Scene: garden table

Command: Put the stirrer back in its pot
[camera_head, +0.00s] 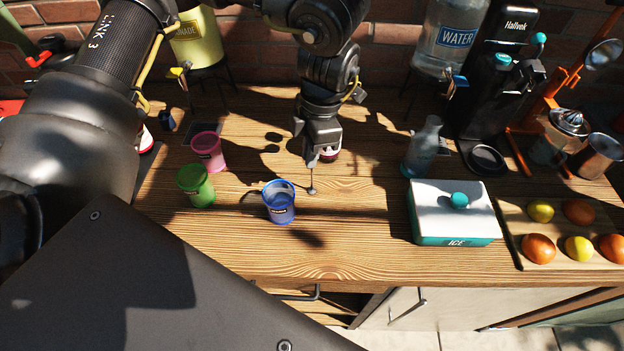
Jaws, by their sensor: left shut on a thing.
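My left gripper (316,157) is over the middle of the table, pointing down. It is shut on the stirrer (312,178), a thin rod with a small round end that hangs below the fingers. The stirrer's end is to the right of a blue cup (279,208) with clear liquid in it, outside the cup. I cannot tell whether the end touches the wood. A small round thing with a pale and reddish edge (331,155) shows partly behind the fingers; I cannot tell whether it is the pot. My right gripper is not in view.
A pink cup (207,153) and a green cup (196,187) stand left of the blue one. A bottle (423,150), a white ice box (459,206) and a fruit board (514,237) are at right. The table's front middle is clear.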

